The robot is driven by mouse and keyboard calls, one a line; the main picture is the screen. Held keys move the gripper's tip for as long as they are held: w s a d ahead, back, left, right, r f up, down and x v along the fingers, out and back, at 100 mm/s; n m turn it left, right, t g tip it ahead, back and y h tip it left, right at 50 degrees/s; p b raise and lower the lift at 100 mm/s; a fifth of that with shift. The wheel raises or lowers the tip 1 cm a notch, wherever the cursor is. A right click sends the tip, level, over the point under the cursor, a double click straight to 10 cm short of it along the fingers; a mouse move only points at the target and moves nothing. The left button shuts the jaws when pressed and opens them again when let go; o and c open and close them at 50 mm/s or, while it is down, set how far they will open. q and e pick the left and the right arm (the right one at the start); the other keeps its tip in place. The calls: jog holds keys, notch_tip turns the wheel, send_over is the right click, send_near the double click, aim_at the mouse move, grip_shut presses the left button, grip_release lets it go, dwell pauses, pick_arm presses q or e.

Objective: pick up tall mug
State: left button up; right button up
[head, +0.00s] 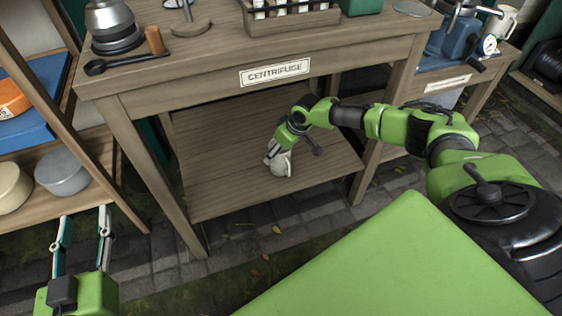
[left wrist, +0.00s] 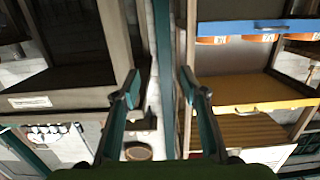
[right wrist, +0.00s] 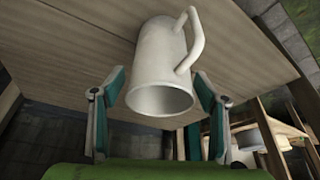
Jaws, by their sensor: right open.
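The tall mug is white with a looped handle. In the head view the mug (head: 283,168) is on the lower shelf of the centrifuge table, partly hidden by my right gripper (head: 278,153). In the right wrist view the mug (right wrist: 160,58) lies between the two fingers of my right gripper (right wrist: 160,78), its open rim toward the camera and its handle at the upper right. The right fingers are open, with gaps visible beside the mug. My left gripper (head: 85,214) is open and empty at the lower left; its spread fingers (left wrist: 158,72) also show in the left wrist view.
The wooden table (head: 158,100) with a centrifuge sign (head: 274,72) stands above the lower shelf (head: 215,195). Its legs and top edge frame the opening around my right arm. A side rack with round tins (head: 62,171) is at the left. The lower shelf is otherwise bare.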

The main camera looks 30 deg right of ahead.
jog(key=b+x, duration=0.1)
jog(key=x, duration=0.1)
jog(key=shift+w+f, duration=0.1)
jog(key=shift+f, duration=0.25)
pick_arm(q)
notch_tip(320, 180, up, 8)
jog(key=t+h, duration=0.1)
jog(key=t, duration=0.3)
jog(key=shift+s+d+f, duration=0.15)
jog(key=shift+s+d, duration=0.05)
jog(key=shift+d, duration=0.25)
pick_arm(e)
jog(key=c, duration=1.3)
